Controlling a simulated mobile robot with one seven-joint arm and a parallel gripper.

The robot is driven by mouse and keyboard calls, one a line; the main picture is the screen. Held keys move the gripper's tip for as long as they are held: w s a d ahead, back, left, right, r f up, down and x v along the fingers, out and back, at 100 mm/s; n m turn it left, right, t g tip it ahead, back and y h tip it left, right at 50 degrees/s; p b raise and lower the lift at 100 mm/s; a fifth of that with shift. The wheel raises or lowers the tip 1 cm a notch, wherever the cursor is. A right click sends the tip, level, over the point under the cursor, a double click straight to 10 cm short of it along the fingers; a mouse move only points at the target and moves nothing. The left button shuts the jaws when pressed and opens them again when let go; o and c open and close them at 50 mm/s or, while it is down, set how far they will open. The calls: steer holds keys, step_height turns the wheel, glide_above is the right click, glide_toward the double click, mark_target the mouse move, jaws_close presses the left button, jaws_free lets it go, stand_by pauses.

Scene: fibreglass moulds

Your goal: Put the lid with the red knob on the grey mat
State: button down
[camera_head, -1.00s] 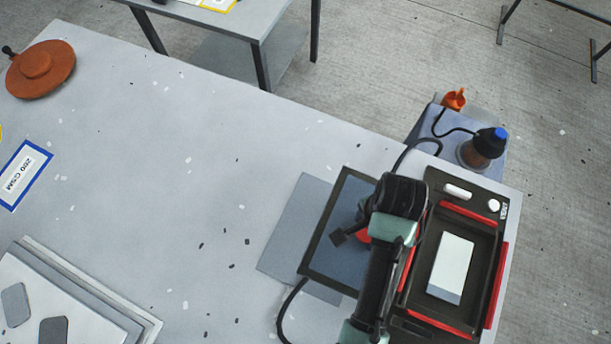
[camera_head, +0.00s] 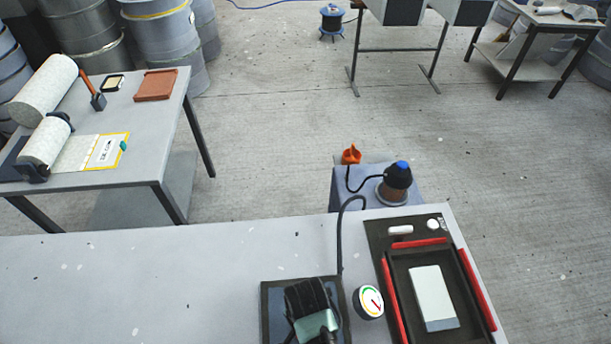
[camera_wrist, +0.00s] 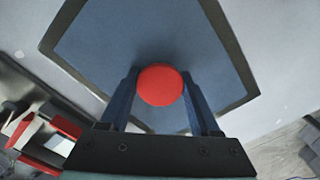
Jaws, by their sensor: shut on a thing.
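The lid is a bluish panel with a dark frame; its left side (camera_head: 272,312) shows at the bottom of the head view, partly covered by my arm. In the wrist view the lid (camera_wrist: 110,45) fills the middle, with its round red knob (camera_wrist: 160,85) at the centre. My gripper (camera_wrist: 160,100) is shut on the red knob, one finger on each side. Its fingers are hidden in the head view. I cannot make out the grey mat now. I cannot tell how high the lid is above the table.
A black tray with red edges (camera_head: 393,307) and a pale block (camera_head: 432,298) stand right of the lid. A round dial (camera_head: 369,302) is between them. The pale table (camera_head: 130,285) is clear to the left.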

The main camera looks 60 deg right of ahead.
steer(key=shift+f, duration=1.65)
steer(key=shift+f, duration=0.2)
steer(key=shift+c, duration=0.6)
jaws_free()
